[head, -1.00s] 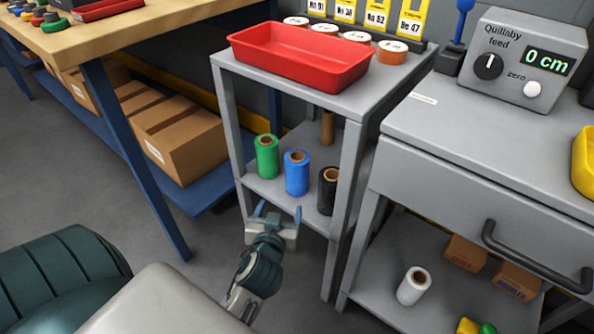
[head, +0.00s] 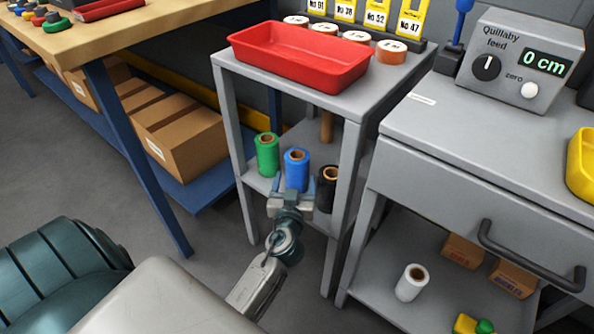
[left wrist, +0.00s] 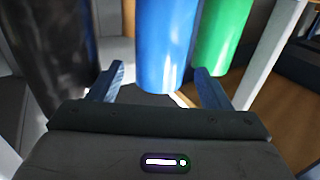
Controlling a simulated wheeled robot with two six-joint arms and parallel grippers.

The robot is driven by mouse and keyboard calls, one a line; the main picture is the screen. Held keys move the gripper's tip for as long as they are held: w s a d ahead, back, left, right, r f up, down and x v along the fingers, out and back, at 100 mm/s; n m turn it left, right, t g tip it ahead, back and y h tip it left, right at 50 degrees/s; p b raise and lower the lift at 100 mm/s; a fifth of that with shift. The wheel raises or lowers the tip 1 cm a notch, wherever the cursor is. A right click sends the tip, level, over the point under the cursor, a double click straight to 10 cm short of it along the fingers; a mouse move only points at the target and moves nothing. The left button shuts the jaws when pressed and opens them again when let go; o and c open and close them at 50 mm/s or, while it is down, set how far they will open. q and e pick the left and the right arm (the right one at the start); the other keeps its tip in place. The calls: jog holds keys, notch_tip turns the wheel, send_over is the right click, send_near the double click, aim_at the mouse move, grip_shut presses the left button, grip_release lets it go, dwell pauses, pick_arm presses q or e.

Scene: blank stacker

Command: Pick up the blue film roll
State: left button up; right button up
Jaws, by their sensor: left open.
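The blue film roll (head: 297,169) stands upright on the lower shelf of the grey stand, between a green roll (head: 267,154) and a black roll (head: 327,188). My left gripper (head: 291,188) is open at the shelf's front, just before the blue roll. In the left wrist view, the blue roll (left wrist: 164,45) rises just beyond and between the two open fingers (left wrist: 158,84). The black roll (left wrist: 48,50) is left there and the green roll (left wrist: 223,35) is right, close behind the right finger. The blue roll's lower part is partly hidden by my gripper in the head view. My right gripper is not seen.
The stand's legs (head: 347,180) flank the shelf opening. A brown roll (head: 326,127) stands behind. A red tray (head: 300,62) sits on the stand's top. A grey cabinet (head: 455,190) is at right, and a wooden bench (head: 130,35) with boxes (head: 180,135) below is at left.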

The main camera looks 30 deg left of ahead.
aim_at(296, 173)
pick_arm(q)
jog(key=x, duration=0.4)
jog(key=shift+w+a+r, duration=0.1)
jog(key=shift+w+a, duration=0.1)
jog(key=shift+w, duration=0.15)
jog(key=c, duration=1)
